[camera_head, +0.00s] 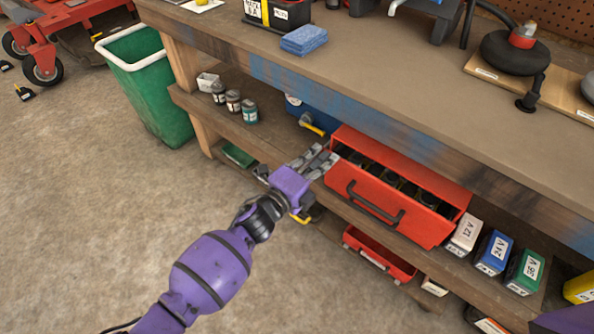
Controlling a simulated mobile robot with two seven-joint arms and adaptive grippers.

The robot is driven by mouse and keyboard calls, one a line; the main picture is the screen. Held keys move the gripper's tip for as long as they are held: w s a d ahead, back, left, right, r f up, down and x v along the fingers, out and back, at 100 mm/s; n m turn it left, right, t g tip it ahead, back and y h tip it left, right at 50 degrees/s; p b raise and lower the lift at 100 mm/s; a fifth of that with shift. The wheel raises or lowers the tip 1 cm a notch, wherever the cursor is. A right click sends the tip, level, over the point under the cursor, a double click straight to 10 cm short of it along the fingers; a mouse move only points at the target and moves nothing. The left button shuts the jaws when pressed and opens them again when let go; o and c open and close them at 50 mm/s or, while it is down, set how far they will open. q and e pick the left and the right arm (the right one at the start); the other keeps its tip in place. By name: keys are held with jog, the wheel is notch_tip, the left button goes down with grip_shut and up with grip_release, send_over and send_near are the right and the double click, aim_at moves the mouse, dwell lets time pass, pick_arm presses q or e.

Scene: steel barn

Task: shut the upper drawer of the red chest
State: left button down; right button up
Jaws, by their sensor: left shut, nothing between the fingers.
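The red chest (445,187) sits under the workbench top at the right of the picture. Its upper drawer (418,228) stands out toward me, with dark contents showing inside. A dark bar handle (375,205) runs along the drawer front. My left gripper (320,160) is shut and empty, at the left end of the drawer; I cannot tell whether it touches. My right gripper is not in view.
Battery-like boxes, white (465,235), blue (493,253) and green (525,271), stand right of the drawer. A red bin or drawer (378,257) shows lower down. Small jars (233,102) stand left on the shelf (262,135). The floor in front is clear.

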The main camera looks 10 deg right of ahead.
aim_at(329, 151)
pick_arm(q)
jog(key=b+x, duration=0.1)
jog(key=x, duration=0.2)
jog(key=shift+w+d+f, duration=0.1)
jog(key=shift+w, duration=0.05)
jog(key=shift+w+d, duration=0.2)
jog(key=shift+d, duration=0.05)
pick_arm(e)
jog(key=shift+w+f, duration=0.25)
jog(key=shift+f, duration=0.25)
pick_arm(q)
jog(key=shift+r, duration=0.25)
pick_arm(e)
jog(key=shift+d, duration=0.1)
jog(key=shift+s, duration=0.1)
